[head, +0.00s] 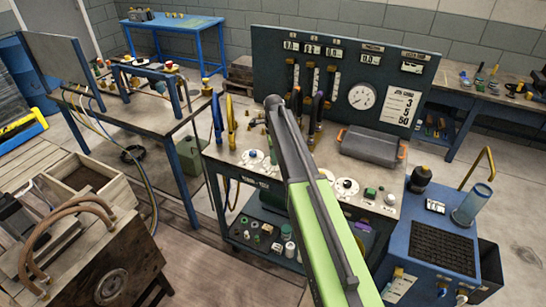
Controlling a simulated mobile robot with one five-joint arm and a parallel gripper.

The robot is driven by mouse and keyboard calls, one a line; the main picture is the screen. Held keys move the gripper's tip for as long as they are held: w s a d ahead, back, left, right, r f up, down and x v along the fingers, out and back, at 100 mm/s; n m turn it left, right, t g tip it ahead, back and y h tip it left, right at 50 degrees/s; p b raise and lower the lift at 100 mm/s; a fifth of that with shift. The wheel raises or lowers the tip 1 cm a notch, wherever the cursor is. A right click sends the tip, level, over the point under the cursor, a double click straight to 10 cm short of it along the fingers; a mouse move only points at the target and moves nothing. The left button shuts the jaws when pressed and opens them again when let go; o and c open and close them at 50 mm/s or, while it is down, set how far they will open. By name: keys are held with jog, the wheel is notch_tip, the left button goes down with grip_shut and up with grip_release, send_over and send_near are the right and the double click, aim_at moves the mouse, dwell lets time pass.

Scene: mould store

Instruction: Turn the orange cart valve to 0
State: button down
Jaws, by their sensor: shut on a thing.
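My arm, green and dark grey, rises from the bottom centre of the head view. Its jaws cannot be made out; they seem hidden behind my own arm. Small white dials stand along the front of the middle bench; one is left of my arm (252,157) and one is right of it (347,187). I cannot read their marks. The blue cart (425,220) stands at the lower right. A small orange-yellow fitting (398,273) is on its front, but I cannot tell if it is the orange valve or how it is turned.
The middle bench carries a dark gauge panel (262,65), a round gauge (362,97) and a grey case (370,147). A brown wooden box (110,265) is at lower left. Floor shows between the left bench and wooden box.

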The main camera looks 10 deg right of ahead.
jog(key=shift+w, duration=0.1)
jog(key=n, duration=0.7)
jog(key=shift+n, duration=0.3)
jog(key=n, duration=0.3)
jog(key=shift+n, duration=0.3)
jog(key=n, duration=0.3)
jog(key=shift+n, duration=0.3)
jog(key=n, duration=0.4)
jog(key=shift+n, duration=0.3)
jog(key=n, duration=0.4)
jog(key=shift+d+n, duration=0.1)
jog(key=shift+n, duration=0.2)
